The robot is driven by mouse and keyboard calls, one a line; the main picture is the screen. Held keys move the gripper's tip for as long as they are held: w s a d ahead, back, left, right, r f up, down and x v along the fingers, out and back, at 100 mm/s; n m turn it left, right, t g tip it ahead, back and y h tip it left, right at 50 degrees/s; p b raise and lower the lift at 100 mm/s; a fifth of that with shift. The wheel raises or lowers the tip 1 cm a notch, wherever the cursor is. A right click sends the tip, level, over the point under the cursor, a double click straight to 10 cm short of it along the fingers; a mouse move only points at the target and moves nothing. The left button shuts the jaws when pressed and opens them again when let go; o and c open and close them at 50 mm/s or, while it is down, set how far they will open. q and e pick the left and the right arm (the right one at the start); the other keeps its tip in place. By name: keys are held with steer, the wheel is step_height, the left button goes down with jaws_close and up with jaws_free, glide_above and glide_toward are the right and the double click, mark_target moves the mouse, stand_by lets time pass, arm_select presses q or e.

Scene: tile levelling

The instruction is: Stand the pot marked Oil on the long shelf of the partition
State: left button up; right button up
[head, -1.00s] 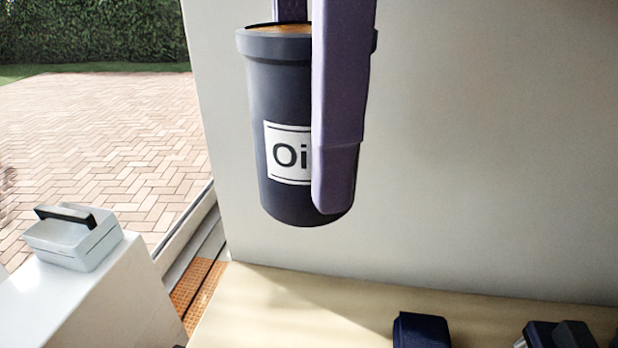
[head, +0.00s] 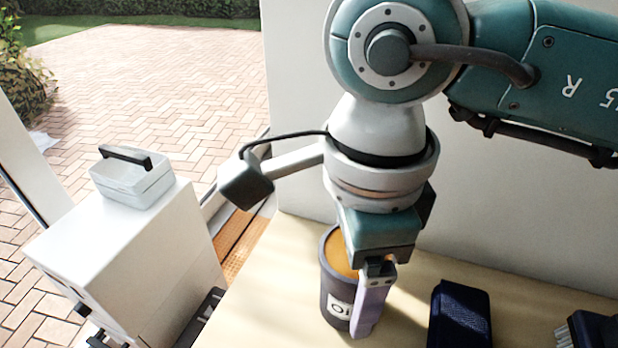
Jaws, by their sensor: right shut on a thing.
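The pot marked Oil (head: 331,287) is dark, round and upright, with an orange-brown top and a white label partly covered by a finger. My right gripper (head: 362,318) comes down from above and is shut on the pot. One purple finger shows on its near right side; the other finger is hidden. The pot is low over a pale wooden surface (head: 285,290) along the wall; I cannot tell whether its base touches it. Whether this surface is the partition's long shelf is not clear. My left gripper is out of view.
A dark blue block (head: 460,315) lies right of the pot, and a dark brush-like thing (head: 590,330) lies at the far right. A pale wall (head: 500,220) rises behind. At left, a white cabinet (head: 130,250) bears a white box with a black handle (head: 133,178).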

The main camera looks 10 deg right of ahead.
steer(key=shift+f, duration=0.3)
steer(key=shift+f, duration=0.2)
steer(key=o, duration=1.5)
step_height(320, 180, up, 12)
steer(key=shift+r, duration=0.2)
